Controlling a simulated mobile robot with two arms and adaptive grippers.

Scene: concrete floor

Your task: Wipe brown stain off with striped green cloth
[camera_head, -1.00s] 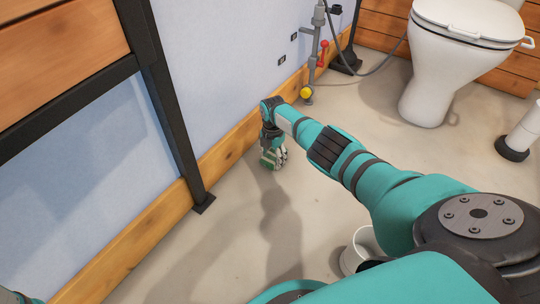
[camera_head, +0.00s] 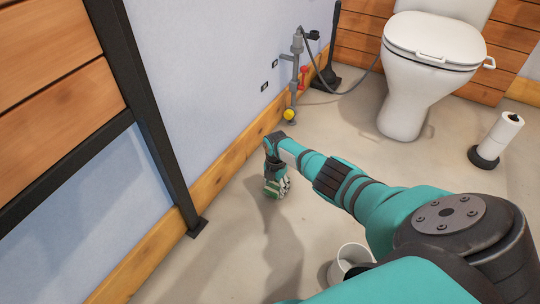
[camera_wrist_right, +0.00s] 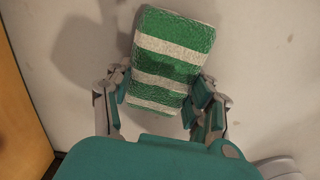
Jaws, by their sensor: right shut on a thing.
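My right gripper (camera_head: 277,187) hangs low, pointing down near the skirting board, and is shut on the striped green cloth (camera_head: 272,189). In the right wrist view the cloth (camera_wrist_right: 172,60) is a folded green-and-white striped block between the two fingers of the right gripper (camera_wrist_right: 165,100). I cannot tell whether the cloth touches the floor. No brown stain is visible in either view. My left gripper is out of view.
A white toilet (camera_head: 415,75) stands at the back right, with a paper roll stand (camera_head: 497,140) beside it. A white bin (camera_head: 351,257) stands near my arm. A black post (camera_head: 150,120) rises at left.

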